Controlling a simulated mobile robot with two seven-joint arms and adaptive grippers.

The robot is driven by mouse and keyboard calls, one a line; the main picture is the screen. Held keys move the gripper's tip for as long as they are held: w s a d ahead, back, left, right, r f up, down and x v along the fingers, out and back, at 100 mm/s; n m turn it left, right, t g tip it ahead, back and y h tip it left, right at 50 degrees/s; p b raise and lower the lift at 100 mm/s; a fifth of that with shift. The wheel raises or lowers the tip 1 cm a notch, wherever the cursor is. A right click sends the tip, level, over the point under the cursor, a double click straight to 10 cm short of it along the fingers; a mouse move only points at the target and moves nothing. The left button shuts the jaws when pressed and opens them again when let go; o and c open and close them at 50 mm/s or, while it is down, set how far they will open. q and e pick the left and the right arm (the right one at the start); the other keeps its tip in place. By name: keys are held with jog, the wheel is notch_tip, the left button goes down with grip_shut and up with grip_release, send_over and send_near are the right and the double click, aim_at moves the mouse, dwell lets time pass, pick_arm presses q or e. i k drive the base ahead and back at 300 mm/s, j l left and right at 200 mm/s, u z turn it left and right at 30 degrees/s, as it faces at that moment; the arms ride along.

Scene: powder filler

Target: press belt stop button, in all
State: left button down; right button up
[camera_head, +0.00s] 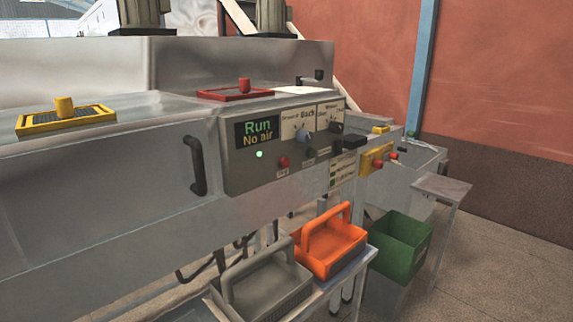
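A grey control panel (283,145) juts from the front of the steel machine. Its display (257,133) reads "Run" and "No air", with a green light (259,154) below. A red button (283,162) with a small tag sits low on the panel, beside dark and grey knobs. Farther right, a small yellow box (368,161) carries red buttons (378,164). I cannot read which button is labelled belt stop. Neither of my grippers is in view, and nothing touches the buttons.
A dark handle (196,165) sticks out left of the panel. Below stand a grey caddy (262,290) and an orange caddy (330,245) on a low shelf, and a green bin (402,243) to their right. Yellow (65,117) and red (237,92) framed lids lie on top. Floor is clear at right.

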aim_at(284, 162)
jog(key=i+l+u, duration=0.2)
jog(key=l, duration=0.15)
jog(key=i+l+u, duration=0.2)
jog(key=l+u, duration=0.2)
jog(key=l, duration=0.25)
jog(key=i+l+u, duration=0.2)
jog(key=l, duration=0.2)
jog(key=k, duration=0.05)
